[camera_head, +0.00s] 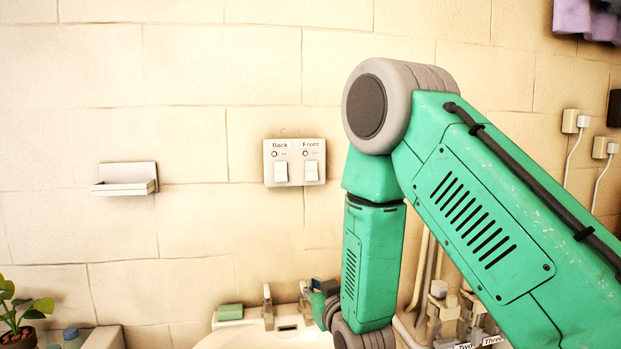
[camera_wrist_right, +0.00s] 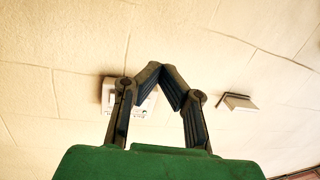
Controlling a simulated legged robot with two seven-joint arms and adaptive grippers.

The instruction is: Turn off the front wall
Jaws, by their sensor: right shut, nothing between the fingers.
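A white switch panel (camera_head: 295,185) is on the tiled wall. Its left switch (camera_head: 281,172) is labelled Back and its right switch (camera_head: 311,170) is labelled Front. Each has a small round green-tinted indicator marked On above it. My right gripper (camera_head: 326,291) is low by the basin, below the panel and partly hidden by my arm. In the right wrist view the gripper (camera_wrist_right: 161,72) is shut and empty, its fingertips together. The panel (camera_wrist_right: 108,95) is behind it there, apparently upside down, and the fingers cover part of it. My left gripper is out of view.
A white wall shelf (camera_head: 125,187) is left of the panel. Below are a washbasin (camera_head: 228,341) with taps (camera_head: 268,300), a green soap bar (camera_head: 230,312) and a potted plant (camera_head: 18,315). Plugged-in sockets (camera_head: 570,121) are at right. The wall around the panel is clear.

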